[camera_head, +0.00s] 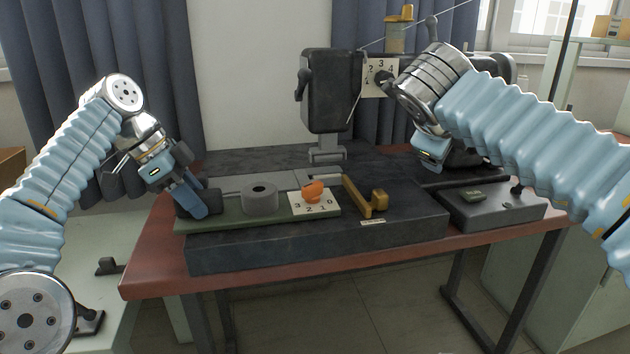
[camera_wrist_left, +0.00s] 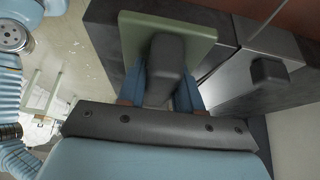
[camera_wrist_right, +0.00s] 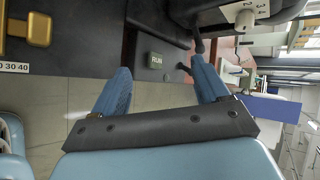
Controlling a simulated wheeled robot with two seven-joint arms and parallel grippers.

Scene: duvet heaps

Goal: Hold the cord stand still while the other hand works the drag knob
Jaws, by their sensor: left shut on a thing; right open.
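The cord stand is a long green base (camera_head: 255,219) with a dark upright block (camera_head: 211,197) at its left end, a grey spool (camera_head: 260,198) and a number card (camera_head: 325,207). The drag knob, orange and rounded (camera_head: 314,190), sits over that card. My left gripper (camera_head: 192,198) is shut on the dark block; the left wrist view shows the block (camera_wrist_left: 165,72) between both blue fingers, with the green base (camera_wrist_left: 200,32) beyond. My right gripper (camera_wrist_right: 160,85) is open and empty, up and right of the knob; my arm partly hides it in the head view.
A brass bracket (camera_head: 372,201) stands right of the base on the dark slab (camera_head: 300,245). A dark machine head (camera_head: 331,90) rises behind, with another number card (camera_head: 372,76) beside it. A grey control box (camera_head: 492,208) lies at the right. The red table edge (camera_head: 150,283) is in front.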

